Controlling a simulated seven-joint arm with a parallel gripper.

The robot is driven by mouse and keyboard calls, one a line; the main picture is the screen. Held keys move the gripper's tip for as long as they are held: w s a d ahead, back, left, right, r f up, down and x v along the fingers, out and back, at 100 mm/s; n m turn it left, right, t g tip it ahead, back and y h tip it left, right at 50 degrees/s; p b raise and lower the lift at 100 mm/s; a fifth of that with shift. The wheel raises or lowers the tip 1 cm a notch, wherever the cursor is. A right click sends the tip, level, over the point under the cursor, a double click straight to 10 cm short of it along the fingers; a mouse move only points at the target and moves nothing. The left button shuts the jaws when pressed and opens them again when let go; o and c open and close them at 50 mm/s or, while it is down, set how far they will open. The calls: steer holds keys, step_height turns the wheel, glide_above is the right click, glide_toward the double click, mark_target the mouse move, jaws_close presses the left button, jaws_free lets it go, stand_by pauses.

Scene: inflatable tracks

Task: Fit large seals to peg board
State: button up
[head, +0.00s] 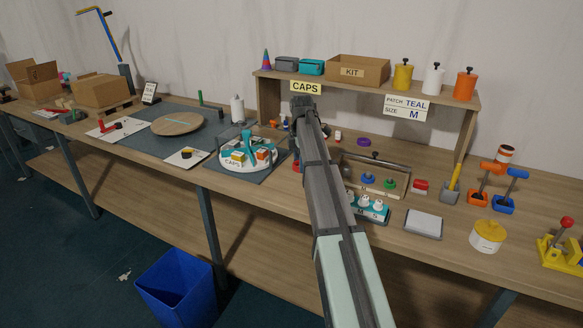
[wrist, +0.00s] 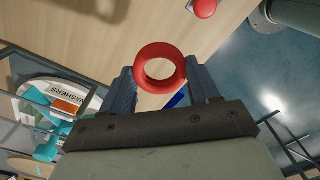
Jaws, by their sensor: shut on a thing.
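In the wrist view my gripper (wrist: 162,78) is shut on a red ring (wrist: 160,48), a thick seal held between the two dark fingers with its hole facing the camera. A wooden frame (head: 404,190) right of my arm holds a blue piece (head: 368,178) and a green piece (head: 389,184). A purple ring (head: 363,141) lies behind it. I cannot tell for certain which item is the peg board.
A teal block with white knobs (head: 369,208) and a grey tray (head: 423,224) are at the front edge. A round caps tray (head: 247,150) stands left of my arm. The shelf (head: 440,92) is behind. A blue bin (head: 178,285) is on the floor.

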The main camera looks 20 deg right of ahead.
steer(key=d+r+m, duration=0.2)
steer(key=d, duration=1.4)
glide_above(347, 167)
steer(key=shift+r+m, duration=0.3)
steer(key=shift+r, duration=0.05)
steer(key=shift+f, duration=0.15)
steer(key=shift+f, duration=2.75)
steer(key=shift+f, duration=2.6)
steer(key=o, duration=1.1)
steer(key=shift+r, duration=0.1)
